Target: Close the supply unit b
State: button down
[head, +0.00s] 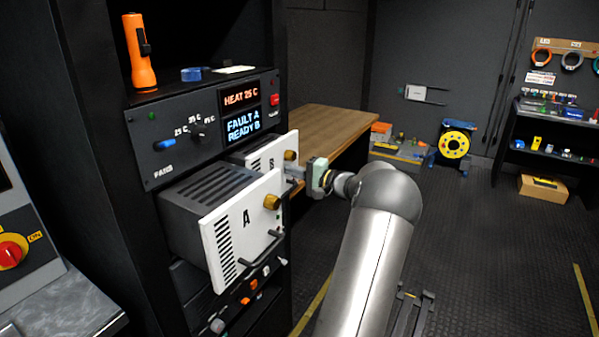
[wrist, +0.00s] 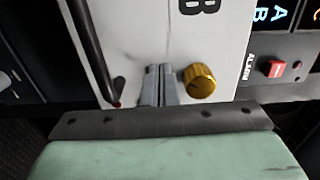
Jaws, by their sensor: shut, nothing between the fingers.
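Supply unit B (head: 264,157) has a white front panel and sits behind unit A in the head view, standing a little out of the rack. Its panel (wrist: 150,30) fills the top middle of the wrist view, with a black bar handle (wrist: 90,45) and a gold knob (wrist: 199,81). My gripper (head: 292,171) is at the panel's right part. In the wrist view its shut fingers (wrist: 158,72) point at the panel between handle and knob, very near or touching; I cannot tell which. They hold nothing. Unit A partly hides unit B's lower part.
Unit A (head: 222,230) is pulled far out of the rack, close to my gripper. The control panel above has a display reading "FAULT A READY B" (head: 243,127) and a red alarm switch (wrist: 272,68). A wooden bench (head: 330,125) stands behind; floor to the right is open.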

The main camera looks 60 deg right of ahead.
jog(key=w+b, duration=0.1)
jog(key=w, duration=0.1)
jog(key=w+b, duration=0.3)
jog(key=shift+w+a+f, duration=0.15)
jog(key=shift+w+f, duration=0.1)
jog(key=shift+w, duration=0.05)
jog(key=shift+w+r, duration=0.25)
jog(key=shift+r, duration=0.15)
jog(key=shift+a, duration=0.1)
jog(key=shift+s+f+b, duration=0.1)
jog(key=shift+s+b, duration=0.1)
jog(key=shift+b, duration=0.1)
jog(key=s+d+b, duration=0.1)
jog(key=s+b, duration=0.2)
jog(key=s, duration=1.1)
